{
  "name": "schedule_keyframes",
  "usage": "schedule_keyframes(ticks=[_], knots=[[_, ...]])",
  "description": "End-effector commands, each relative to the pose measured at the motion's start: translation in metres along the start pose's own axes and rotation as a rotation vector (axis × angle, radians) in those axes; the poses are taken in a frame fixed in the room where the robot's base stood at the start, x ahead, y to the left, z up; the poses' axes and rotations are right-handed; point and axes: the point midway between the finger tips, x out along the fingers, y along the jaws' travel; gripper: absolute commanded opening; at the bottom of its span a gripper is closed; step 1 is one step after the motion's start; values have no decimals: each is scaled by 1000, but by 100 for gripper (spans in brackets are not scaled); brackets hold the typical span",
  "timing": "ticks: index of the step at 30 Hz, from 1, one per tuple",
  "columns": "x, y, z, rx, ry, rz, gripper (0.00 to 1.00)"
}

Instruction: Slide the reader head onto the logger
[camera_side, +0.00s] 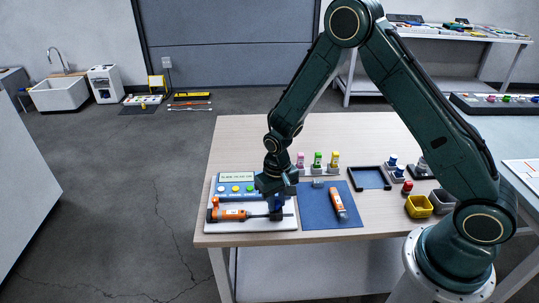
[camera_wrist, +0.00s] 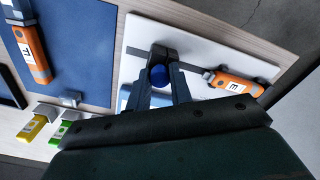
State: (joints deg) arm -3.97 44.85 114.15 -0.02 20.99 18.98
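The reader head (camera_side: 277,203) appears to be the blue upright piece under my gripper (camera_side: 275,194). In the wrist view its round blue top (camera_wrist: 158,77) sits between my two fingertips (camera_wrist: 160,84), which appear closed on it. The dark piece is at or touching the stem's end; I cannot tell whether it is around it.
A blue panel (camera_side: 251,190) with a display and coloured buttons stands behind the logger. Another orange-and-white device (camera_side: 339,205) lies on the blue mat (camera_side: 318,220). The front right table is clear.

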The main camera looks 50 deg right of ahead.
Motion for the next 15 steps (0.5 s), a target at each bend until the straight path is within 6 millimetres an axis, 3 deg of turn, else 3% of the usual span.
schedule_keyframes(ticks=[15], knots=[[0,-4,-3,-1,1,0,8]])
